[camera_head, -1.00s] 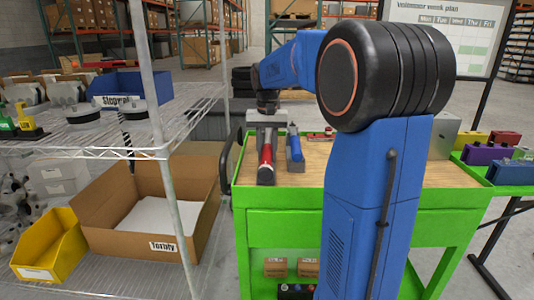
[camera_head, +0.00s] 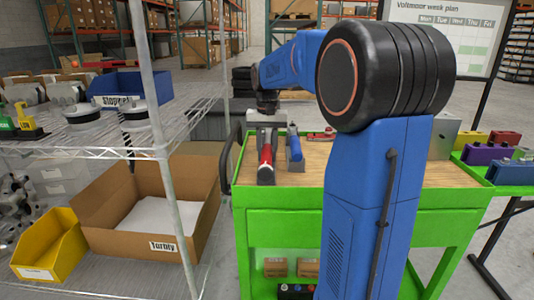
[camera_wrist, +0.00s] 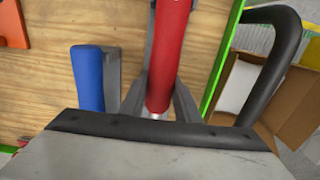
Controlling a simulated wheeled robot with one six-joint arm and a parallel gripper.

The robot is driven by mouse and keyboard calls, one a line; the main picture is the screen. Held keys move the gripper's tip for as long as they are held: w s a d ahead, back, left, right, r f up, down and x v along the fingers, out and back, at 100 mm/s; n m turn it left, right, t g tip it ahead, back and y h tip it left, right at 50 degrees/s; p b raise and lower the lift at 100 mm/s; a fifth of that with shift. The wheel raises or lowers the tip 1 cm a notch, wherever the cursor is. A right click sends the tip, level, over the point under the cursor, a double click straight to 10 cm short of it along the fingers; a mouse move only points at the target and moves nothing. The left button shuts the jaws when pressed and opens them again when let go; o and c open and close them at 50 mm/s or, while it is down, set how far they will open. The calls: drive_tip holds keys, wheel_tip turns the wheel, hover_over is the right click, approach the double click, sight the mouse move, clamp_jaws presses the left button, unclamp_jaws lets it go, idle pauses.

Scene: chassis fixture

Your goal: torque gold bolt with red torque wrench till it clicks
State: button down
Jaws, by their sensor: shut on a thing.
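The red torque wrench (camera_head: 266,160) lies at the left end of the wooden top of the green cart. In the wrist view its red handle (camera_wrist: 168,60) is between the two fingers of my gripper (camera_wrist: 165,95), which is shut on it. In the head view my gripper (camera_head: 264,122) is over the far part of the wrench. I cannot tell whether the wrench touches the wood or is slightly raised. The gold bolt is not visible in either view.
A blue-handled tool (camera_head: 294,148) lies close beside the red wrench; it also shows in the wrist view (camera_wrist: 88,78). The green cart (camera_head: 290,222) has a black handle (camera_head: 225,160) at its left. A wire shelf with a cardboard box (camera_head: 100,215) stands left. Bare wood lies right of the blue tool.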

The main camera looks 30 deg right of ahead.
drive_tip(key=shift+r, duration=0.15)
drive_tip(key=shift+r, duration=3.4)
